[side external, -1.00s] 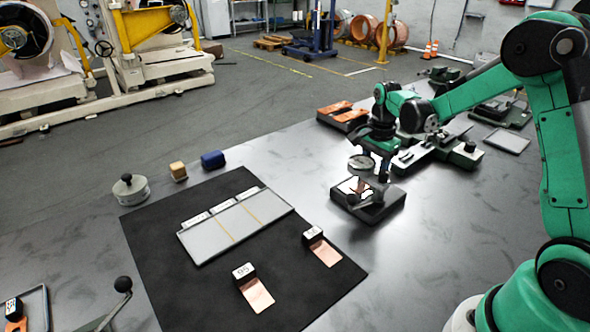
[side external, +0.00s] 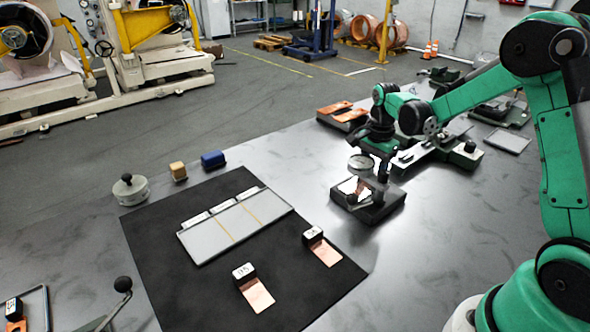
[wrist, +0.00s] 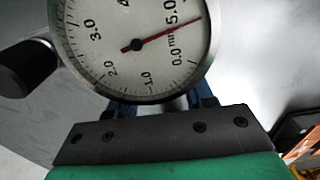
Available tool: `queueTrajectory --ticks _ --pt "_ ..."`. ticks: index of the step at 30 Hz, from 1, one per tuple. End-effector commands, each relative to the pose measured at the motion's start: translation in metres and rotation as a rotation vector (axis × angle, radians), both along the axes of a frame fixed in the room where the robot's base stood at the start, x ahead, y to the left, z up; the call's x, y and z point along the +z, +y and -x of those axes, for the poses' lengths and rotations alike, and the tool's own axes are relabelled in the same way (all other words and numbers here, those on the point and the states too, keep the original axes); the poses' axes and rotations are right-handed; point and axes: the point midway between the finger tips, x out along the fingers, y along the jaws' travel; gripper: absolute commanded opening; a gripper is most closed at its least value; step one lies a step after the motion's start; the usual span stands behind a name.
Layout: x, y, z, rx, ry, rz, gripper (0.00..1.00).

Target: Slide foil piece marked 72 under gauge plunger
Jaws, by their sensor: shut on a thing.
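The dial gauge (side external: 360,163) stands on its dark base (side external: 372,213) at the right of the table. Its dial face (wrist: 135,40) fills the upper part of the wrist view, with a red needle. My gripper (side external: 382,178) is low beside the gauge, shut on a foil piece that is mostly hidden. A small coppery patch (side external: 366,187) shows at the gauge base. Its number cannot be read, and I cannot tell whether the foil is under the plunger. Two other copper foil pieces (side external: 257,295) (side external: 326,253) with dark labelled blocks lie on the black mat.
A grey three-section tray (side external: 235,228) lies on the black mat (side external: 165,235). A round weight (side external: 131,190), a tan block (side external: 178,171) and a blue block (side external: 213,159) stand behind it. A dark-green fixture (side external: 440,152) is behind the gauge. Bare table separates mat and gauge.

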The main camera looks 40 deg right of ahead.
Motion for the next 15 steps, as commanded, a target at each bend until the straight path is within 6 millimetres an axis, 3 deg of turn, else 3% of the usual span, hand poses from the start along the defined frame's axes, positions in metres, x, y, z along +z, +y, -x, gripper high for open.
queueTrajectory --ticks 4,5,15 --pt "-0.0002 0.0000 0.0000 0.000 0.000 0.000 0.00" --pt "-0.0002 0.0000 0.0000 0.000 0.000 0.000 0.54" --pt "0.0007 0.0000 0.0000 0.000 0.000 0.000 0.56"
